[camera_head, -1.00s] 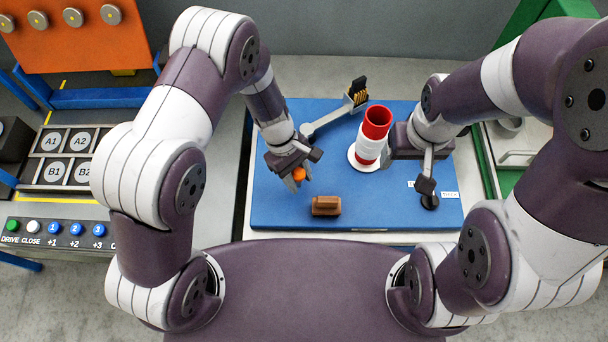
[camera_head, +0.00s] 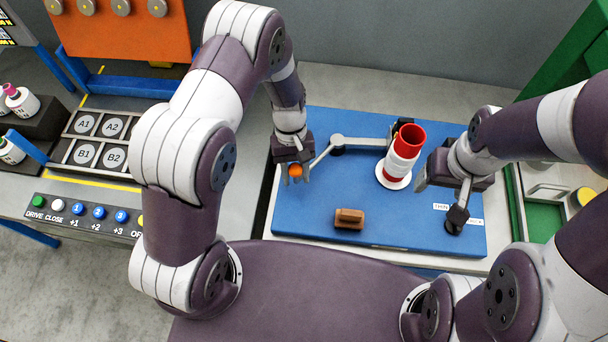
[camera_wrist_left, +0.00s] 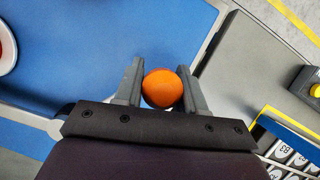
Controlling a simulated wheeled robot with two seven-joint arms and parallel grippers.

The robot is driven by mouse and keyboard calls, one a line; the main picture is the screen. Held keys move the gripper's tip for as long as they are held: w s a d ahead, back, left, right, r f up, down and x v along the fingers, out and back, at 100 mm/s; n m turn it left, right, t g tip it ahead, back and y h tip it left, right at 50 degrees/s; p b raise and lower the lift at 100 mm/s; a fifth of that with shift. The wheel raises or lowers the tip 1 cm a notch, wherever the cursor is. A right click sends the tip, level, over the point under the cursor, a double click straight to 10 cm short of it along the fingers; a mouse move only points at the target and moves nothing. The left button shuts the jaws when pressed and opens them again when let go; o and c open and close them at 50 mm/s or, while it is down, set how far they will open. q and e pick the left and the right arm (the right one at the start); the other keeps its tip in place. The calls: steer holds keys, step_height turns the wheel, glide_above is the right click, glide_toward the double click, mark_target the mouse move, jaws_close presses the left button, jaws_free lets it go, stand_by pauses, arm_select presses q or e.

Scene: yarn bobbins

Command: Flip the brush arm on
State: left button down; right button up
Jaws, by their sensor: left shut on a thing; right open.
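The brush arm (camera_head: 362,143) is a grey bent lever on the blue board, with a round pivot, an orange knob (camera_head: 295,171) at its left end and a dark brush at its right end. The brush is beside the back of the red-and-white bobbin (camera_head: 405,152), which partly hides it; I cannot tell whether they touch. My left gripper (camera_head: 294,175) is shut on the orange knob; the left wrist view shows the knob (camera_wrist_left: 162,88) between both fingers. My right gripper (camera_head: 424,172) is open just right of the bobbin, with no object visible in it.
A brown block (camera_head: 349,219) sits on the blue board (camera_head: 300,222) in front of the bobbin. A dark post (camera_head: 457,217) stands under my right gripper. A button panel (camera_head: 90,218) and a labelled rack (camera_head: 70,150) are at left. The board's front left is clear.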

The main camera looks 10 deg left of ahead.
arm_select(q)
steer(key=shift+w+a+r+m, duration=0.1)
steer(key=shift+w+a+m, duration=0.4)
steer(key=shift+w+a, duration=0.15)
steer(key=shift+y, duration=0.3)
steer(key=c, duration=0.8)
jaws_free()
steer(key=shift+a, duration=0.1)
steer(key=p+v, duration=0.4)
steer(key=v, duration=0.8)
steer(key=shift+a+r+p, duration=0.15)
steer(key=shift+r+p, duration=0.15)
